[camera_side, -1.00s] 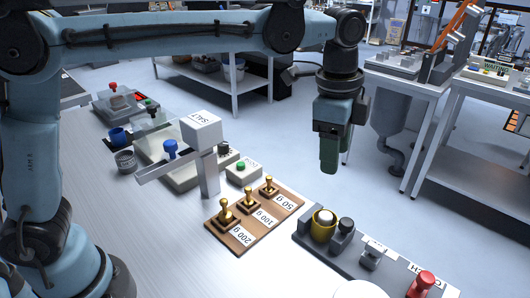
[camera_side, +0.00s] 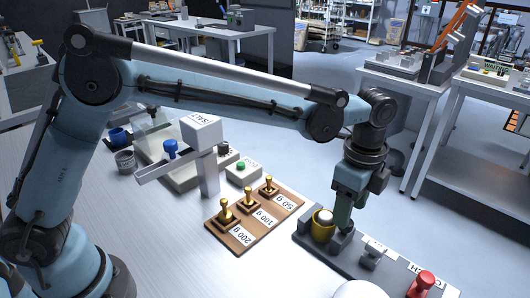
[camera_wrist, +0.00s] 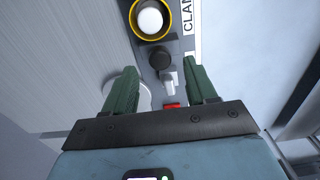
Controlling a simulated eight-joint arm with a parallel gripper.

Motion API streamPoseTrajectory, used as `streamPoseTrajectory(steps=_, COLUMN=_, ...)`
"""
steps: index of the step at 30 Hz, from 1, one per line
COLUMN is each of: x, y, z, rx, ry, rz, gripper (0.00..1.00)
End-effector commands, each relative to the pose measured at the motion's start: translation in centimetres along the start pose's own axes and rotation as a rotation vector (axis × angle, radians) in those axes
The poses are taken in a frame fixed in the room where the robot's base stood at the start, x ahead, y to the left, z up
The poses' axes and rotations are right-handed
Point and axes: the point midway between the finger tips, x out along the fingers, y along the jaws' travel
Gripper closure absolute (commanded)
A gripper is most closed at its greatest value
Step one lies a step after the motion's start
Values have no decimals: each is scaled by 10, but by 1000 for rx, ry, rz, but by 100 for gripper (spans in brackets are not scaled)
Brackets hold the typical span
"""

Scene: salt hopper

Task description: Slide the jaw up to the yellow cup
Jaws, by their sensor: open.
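The yellow cup (camera_side: 322,236) holds a white round piece and stands upright at the left end of the grey clamp base. In the wrist view the cup (camera_wrist: 170,25) is at the top. The jaw (camera_side: 342,243) is a dark grey block just right of the cup, largely hidden by my fingers in the side view. Its round black knob (camera_wrist: 160,57) shows in the wrist view. My gripper (camera_side: 344,218) points down over the jaw. In the wrist view my green fingers (camera_wrist: 162,75) are apart with nothing held, the knob ahead between their tips. Contact cannot be told.
A wooden board (camera_side: 255,222) with brass weights lies to the left. Behind it stands the salt hopper (camera_side: 202,132). A white round object (camera_side: 360,289) is at the front edge.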

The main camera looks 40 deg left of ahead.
Motion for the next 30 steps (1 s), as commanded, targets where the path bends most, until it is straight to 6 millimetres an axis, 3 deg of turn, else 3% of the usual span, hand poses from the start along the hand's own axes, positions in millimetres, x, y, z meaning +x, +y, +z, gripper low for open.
streamPoseTrajectory(steps=6, x=25, y=0, z=0, rx=0, ry=0, rz=0, gripper=43)
streamPoseTrajectory(steps=18, x=31, y=0, z=0, rx=-1, ry=0, rz=0, gripper=43)
streamPoseTrajectory(steps=27, x=31, y=0, z=0, rx=0, ry=0, rz=0, gripper=89)
streamPoseTrajectory(steps=30, x=30, y=0, z=0, rx=0, ry=0, rz=0, gripper=100)
